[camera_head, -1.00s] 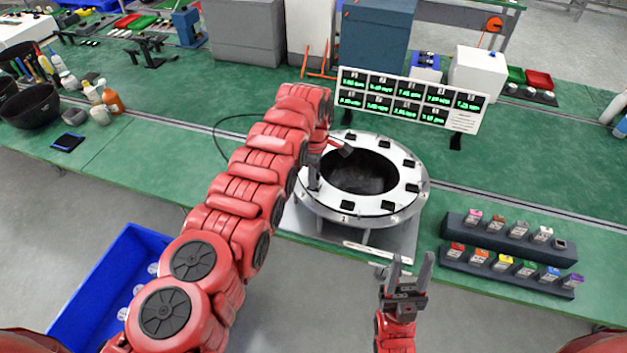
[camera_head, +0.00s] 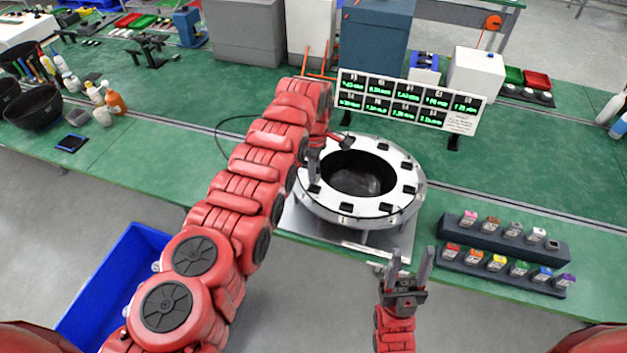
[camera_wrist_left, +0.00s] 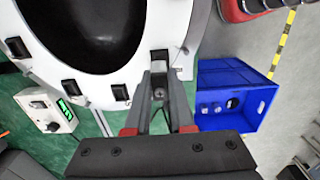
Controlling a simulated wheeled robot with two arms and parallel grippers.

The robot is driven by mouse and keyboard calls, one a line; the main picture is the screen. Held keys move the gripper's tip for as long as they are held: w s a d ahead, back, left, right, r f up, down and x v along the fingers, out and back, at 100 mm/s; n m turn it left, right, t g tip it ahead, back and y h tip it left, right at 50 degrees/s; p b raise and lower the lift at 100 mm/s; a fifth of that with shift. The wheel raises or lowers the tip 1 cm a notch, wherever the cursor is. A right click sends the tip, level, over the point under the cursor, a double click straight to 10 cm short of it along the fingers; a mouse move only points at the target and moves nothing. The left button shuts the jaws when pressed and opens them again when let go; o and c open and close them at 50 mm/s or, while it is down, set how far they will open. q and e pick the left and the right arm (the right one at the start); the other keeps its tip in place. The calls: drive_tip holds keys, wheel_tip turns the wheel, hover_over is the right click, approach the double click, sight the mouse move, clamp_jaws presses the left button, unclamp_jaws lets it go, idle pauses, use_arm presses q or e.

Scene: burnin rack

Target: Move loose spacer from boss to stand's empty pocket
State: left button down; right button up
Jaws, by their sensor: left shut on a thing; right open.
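The white ring fixture (camera_head: 345,207) has black blocks around its top and a dark open centre. My left gripper (camera_head: 313,178) is at the ring's left side, pointing down. In the left wrist view my left gripper (camera_wrist_left: 159,78) has its fingertips close together beside a black block on the ring's rim. It is shut on a small piece, mostly hidden between the fingers; I take it to be the spacer. The dark two-step stand (camera_head: 485,238) at right holds several coloured tagged pieces; a dark-faced spot (camera_head: 553,244) ends its upper row. My right gripper (camera_head: 410,272) is open and empty before the table.
A readout board (camera_head: 408,100) with green digits stands behind the ring. A blue bin (camera_head: 110,290) is on the floor at left; the bin also shows in the left wrist view (camera_wrist_left: 225,75). The green table between ring and stand is mostly clear.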

use_arm(q)
drive_tip(key=shift+r+p, duration=0.7)
drive_tip(key=shift+r, duration=0.55)
